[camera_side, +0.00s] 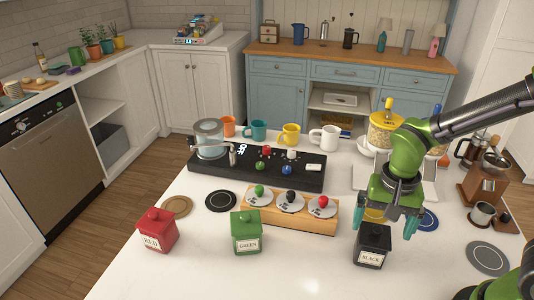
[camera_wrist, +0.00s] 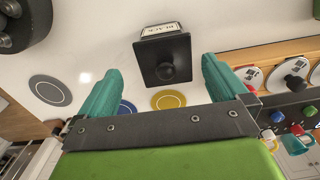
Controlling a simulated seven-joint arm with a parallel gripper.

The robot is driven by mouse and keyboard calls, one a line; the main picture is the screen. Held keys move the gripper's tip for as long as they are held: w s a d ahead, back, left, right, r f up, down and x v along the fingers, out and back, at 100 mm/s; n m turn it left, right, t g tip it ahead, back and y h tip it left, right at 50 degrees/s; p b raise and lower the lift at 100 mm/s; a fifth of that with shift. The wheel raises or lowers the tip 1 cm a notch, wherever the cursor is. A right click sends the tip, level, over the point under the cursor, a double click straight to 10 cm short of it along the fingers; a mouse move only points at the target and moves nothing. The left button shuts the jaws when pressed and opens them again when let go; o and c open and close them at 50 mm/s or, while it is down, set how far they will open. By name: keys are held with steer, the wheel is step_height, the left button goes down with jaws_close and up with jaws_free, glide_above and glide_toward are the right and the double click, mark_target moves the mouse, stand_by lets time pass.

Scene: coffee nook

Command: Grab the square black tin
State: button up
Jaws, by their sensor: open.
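The square black tin (camera_side: 373,246) stands upright on the white counter at the right, with a knobbed lid and a "BLACK" label on its front. In the wrist view the tin (camera_wrist: 163,58) lies ahead of the fingertips, between their lines, with its lid and knob facing the camera. My gripper (camera_side: 385,218) is open, with teal fingers spread apart just behind and above the tin in the side view. In the wrist view my gripper (camera_wrist: 160,75) holds nothing, and the fingers do not appear to touch the tin.
A green tin (camera_side: 246,234) and a red tin (camera_side: 157,232) stand to the left. A wooden rack (camera_side: 290,213) with colored knobs is behind. A yellow coaster (camera_wrist: 168,100) lies near the black tin. A dark round coaster (camera_side: 487,258) lies at right. The front counter is clear.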

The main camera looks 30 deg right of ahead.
mark_target(378, 229)
steer(key=f, duration=0.5)
steer(key=shift+w, duration=0.4)
steer(key=shift+c, duration=0.5)
steer(key=c, duration=1)
steer(key=shift+r, duration=0.1)
